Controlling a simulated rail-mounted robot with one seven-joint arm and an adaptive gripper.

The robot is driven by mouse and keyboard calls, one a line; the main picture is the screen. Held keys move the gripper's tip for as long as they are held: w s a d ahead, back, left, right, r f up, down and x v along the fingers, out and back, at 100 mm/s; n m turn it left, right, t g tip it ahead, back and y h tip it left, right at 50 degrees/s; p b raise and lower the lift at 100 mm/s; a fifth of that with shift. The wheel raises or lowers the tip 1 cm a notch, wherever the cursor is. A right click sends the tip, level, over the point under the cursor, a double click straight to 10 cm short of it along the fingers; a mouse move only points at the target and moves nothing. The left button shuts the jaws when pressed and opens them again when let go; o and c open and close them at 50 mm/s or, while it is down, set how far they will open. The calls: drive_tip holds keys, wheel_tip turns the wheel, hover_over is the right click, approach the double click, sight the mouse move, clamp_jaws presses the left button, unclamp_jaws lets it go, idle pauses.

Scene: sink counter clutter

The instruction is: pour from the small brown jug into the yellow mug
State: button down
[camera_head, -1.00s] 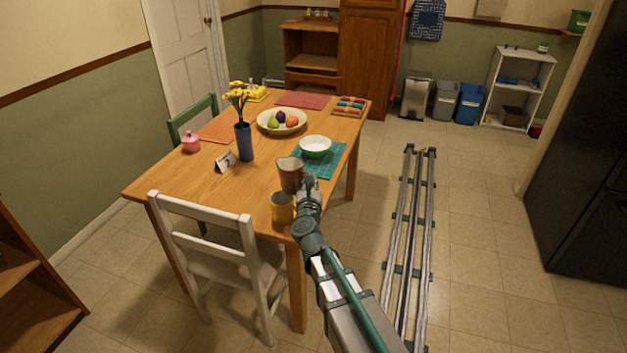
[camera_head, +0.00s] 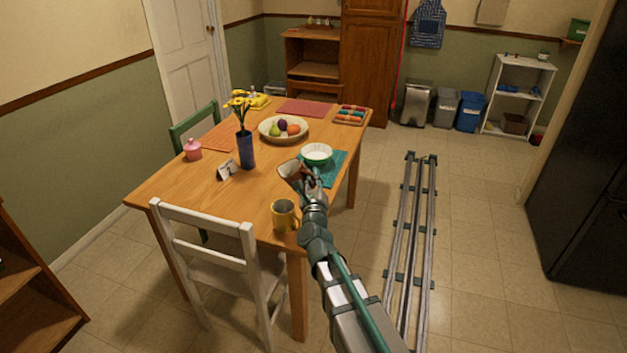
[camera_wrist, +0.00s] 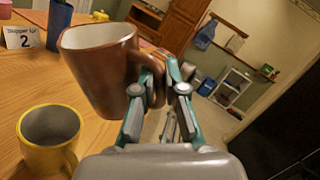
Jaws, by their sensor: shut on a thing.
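The small brown jug (camera_head: 291,171) is in my gripper, held above the table beyond the yellow mug. In the wrist view the jug (camera_wrist: 103,75) is tilted, with its pale inside showing at the rim. My gripper (camera_wrist: 158,85) is shut on the jug's handle; in the head view the gripper (camera_head: 312,187) is partly hidden behind my arm. The yellow mug (camera_head: 284,220) stands upright near the table's front corner. In the wrist view the mug (camera_wrist: 50,143) is below and left of the jug, apart from it. Its inside looks dark; no stream shows.
A green-rimmed bowl (camera_head: 317,156) on a teal mat (camera_head: 334,170), a blue flower vase (camera_head: 246,152), a number card (camera_head: 227,170) and a fruit bowl (camera_head: 265,135) stand farther back. A white chair (camera_head: 205,225) is at the front. The tabletop left of the mug is clear.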

drive_tip(key=n, duration=0.1)
drive_tip(key=r+n+y+p, duration=0.1)
drive_tip(key=shift+s+a+r+n+t, duration=0.1)
drive_tip(key=shift+a+r+n+t, duration=0.1)
drive_tip(key=shift+n+t, duration=0.15)
drive_tip(key=shift+s+a+r+n+t+y+p, duration=0.1)
drive_tip(key=shift+a+n+y+p, duration=0.15)
drive_tip(key=shift+n+p, duration=0.35)
drive_tip(key=shift+a+r+n+t+y+p, duration=0.15)
drive_tip(key=shift+n+y+p, duration=0.2)
drive_tip(key=shift+n, duration=0.5)
drive_tip(key=shift+s+a+n+y+p, duration=0.1)
drive_tip(key=shift+a+n+y+p, duration=0.1)
drive_tip(key=shift+n+p, duration=0.4)
drive_tip(key=shift+a+f+n+b, duration=0.15)
drive_tip(key=shift+n+b, duration=0.25)
drive_tip(key=shift+b, duration=0.45)
drive_tip(key=b, duration=0.3)
drive_tip(key=shift+f, duration=0.4)
drive_tip(key=b, duration=0.5)
drive_tip(key=shift+r, duration=0.15)
